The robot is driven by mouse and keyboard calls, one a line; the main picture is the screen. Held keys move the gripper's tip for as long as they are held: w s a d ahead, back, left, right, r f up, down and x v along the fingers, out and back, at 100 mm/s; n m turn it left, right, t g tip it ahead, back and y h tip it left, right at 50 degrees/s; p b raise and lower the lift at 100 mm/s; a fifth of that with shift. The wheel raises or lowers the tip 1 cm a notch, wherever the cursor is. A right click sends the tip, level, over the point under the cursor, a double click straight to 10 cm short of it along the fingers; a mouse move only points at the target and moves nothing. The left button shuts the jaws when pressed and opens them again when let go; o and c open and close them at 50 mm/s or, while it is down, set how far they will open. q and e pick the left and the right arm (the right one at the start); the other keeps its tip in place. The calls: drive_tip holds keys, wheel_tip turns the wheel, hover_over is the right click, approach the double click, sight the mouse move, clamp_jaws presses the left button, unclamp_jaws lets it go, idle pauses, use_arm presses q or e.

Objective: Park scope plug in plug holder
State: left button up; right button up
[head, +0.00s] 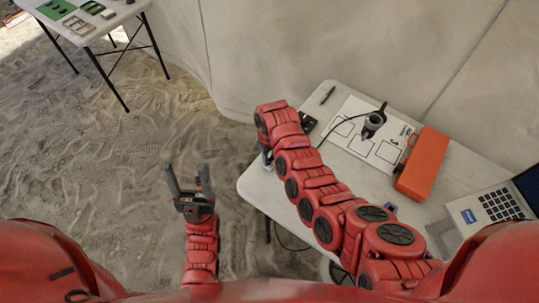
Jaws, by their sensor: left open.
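A dark handheld device (374,121), which looks like the scope, stands on the white sheet on the table. Its black cable (336,124) curves left and passes behind my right arm. I cannot make out the plug; the cable's end is hidden. A small black block (307,122), possibly the plug holder, sits at the table's left part, partly covered by my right arm. My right gripper (266,157) points down at the table's left edge, mostly hidden by its own wrist, so its jaws and anything in them do not show. My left gripper (187,184) is open and empty over the sandy floor, left of the table.
The white table (259,190) also holds a white sheet with drawn outlines (387,151), an orange case (421,164), a pen (327,95) and a laptop (493,207). Another table (92,32) with flat trays stands at the back left. Bare floor lies between the tables.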

drive_tip(key=shift+o, duration=0.8)
drive_tip(key=shift+w, duration=0.2)
drive_tip(key=shift+a+r, duration=0.1)
drive_tip(key=shift+r, duration=0.05)
drive_tip(key=shift+s, duration=0.1)
drive_tip(key=shift+r, duration=0.15)
